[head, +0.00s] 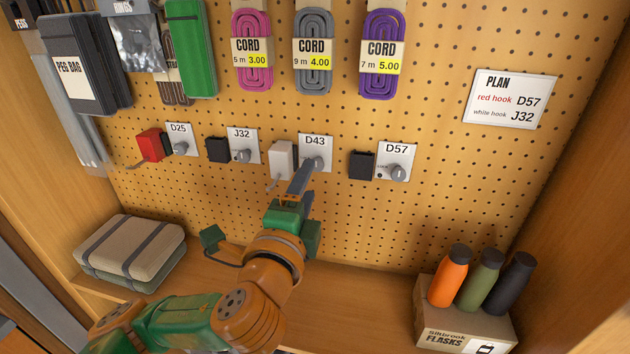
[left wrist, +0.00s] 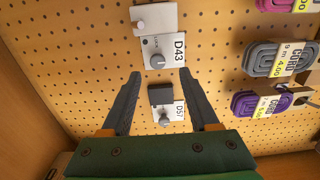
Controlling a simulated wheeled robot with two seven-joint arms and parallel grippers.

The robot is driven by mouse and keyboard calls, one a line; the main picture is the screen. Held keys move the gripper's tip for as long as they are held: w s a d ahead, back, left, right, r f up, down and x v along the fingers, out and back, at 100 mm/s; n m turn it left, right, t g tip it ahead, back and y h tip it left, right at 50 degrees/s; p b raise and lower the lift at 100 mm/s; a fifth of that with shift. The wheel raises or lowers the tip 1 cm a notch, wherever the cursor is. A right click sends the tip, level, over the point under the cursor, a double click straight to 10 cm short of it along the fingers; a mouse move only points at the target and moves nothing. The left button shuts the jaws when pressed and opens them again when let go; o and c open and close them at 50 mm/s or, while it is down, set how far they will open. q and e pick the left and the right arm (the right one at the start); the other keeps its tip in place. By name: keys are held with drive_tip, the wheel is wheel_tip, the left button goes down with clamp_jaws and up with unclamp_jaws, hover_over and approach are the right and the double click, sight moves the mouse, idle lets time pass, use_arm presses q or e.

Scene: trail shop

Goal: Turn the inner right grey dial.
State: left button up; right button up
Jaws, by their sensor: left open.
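The inner right grey dial (head: 318,165) is on the white D43 plate (head: 317,141) on the pegboard, beside a white hook block (head: 282,160). The dial also shows in the left wrist view (left wrist: 157,61), just beyond the gap between my fingertips. My left gripper (head: 301,180) is open and empty. Its fingers stand apart in the left wrist view (left wrist: 160,74), and they do not appear to touch the dial. In the head view the fingers overlap the lower edge of the D43 plate. My right gripper is not in view.
Other dials sit at D25 (head: 181,148), J32 (head: 243,156) and D57 (head: 398,172), beside red and black blocks. Cords (head: 313,52) hang above. A plan card (head: 510,98) is at upper right. Flasks (head: 482,281) stand at lower right, folded bundles (head: 130,252) at lower left.

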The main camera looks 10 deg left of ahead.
sight(316, 167)
use_arm(q)
drive_tip(key=w, duration=0.2)
drive_tip(key=w+p, duration=0.2)
drive_tip(key=w, duration=0.1)
drive_tip(key=shift+w+f, duration=0.25)
drive_tip(key=shift+w, duration=0.05)
drive_tip(key=shift+s+r, duration=0.1)
drive_tip(key=shift+s, duration=0.1)
drive_tip(key=shift+c, duration=0.4)
clamp_jaws()
